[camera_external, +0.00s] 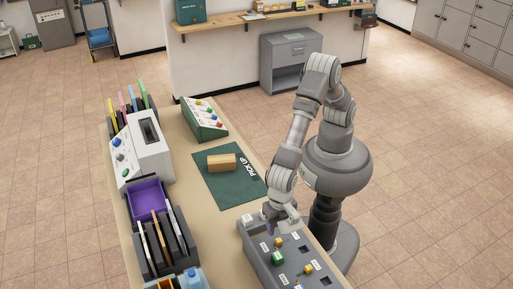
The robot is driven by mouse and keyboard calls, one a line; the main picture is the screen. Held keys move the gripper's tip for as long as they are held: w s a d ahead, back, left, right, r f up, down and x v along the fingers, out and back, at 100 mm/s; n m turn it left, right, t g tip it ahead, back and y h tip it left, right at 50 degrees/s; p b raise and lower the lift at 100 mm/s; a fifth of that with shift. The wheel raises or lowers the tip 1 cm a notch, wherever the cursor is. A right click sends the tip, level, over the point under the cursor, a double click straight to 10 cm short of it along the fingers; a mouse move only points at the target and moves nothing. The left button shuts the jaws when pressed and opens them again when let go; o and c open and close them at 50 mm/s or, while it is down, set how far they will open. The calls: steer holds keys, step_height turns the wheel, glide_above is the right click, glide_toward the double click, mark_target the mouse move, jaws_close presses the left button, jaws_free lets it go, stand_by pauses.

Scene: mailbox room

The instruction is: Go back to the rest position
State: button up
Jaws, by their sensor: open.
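My gripper (270,223) is low over the far left end of a grey panel box (256,252) on the table. My arm reaches down to it from my body on the right. The fingertips are small and partly hidden by the wrist. A small purple piece shows between or beside the fingers; I cannot tell whether it touches them. The panel carries green and yellow knobs (278,258) and small white labels.
A brown box (221,162) lies on a green "PICK UP" mat (215,187). A green sloped button panel (205,119), a white machine (143,150), a purple tray (148,197) and upright folders line the tan table (190,225). Open floor lies behind me.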

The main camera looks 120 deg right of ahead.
steer(key=shift+r, duration=0.55)
steer(key=w+d+r+m+t+y+b, duration=0.1)
steer(key=w+d+r+m+t, duration=0.2)
steer(key=r, duration=0.6)
steer(key=w+d+r+m+t, duration=0.1)
steer(key=w+d+r+m, duration=0.1)
steer(key=w+d+r, duration=0.45)
steer(key=w+d+r+m+t+y+b, duration=0.1)
steer(key=d+r+m+t, duration=0.15)
steer(key=r, duration=0.75)
steer(key=s+d+r+m+t, duration=0.3)
steer(key=s+d+r, duration=0.1)
steer(key=r, duration=0.6)
steer(key=s+d+r+m+t+h+b, duration=0.1)
steer(key=s+d+r+m+t, duration=0.2)
steer(key=d+r, duration=0.4)
steer(key=s+d+r+m+t+h, duration=0.1)
steer(key=s+d+r+m+t, duration=0.2)
steer(key=r, duration=1.1)
steer(key=s+d+m, duration=0.1)
steer(key=d, duration=0.2)
steer(key=shift+s+b, duration=0.3)
steer(key=shift+d+m, duration=0.1)
steer(key=shift+m, duration=0.15)
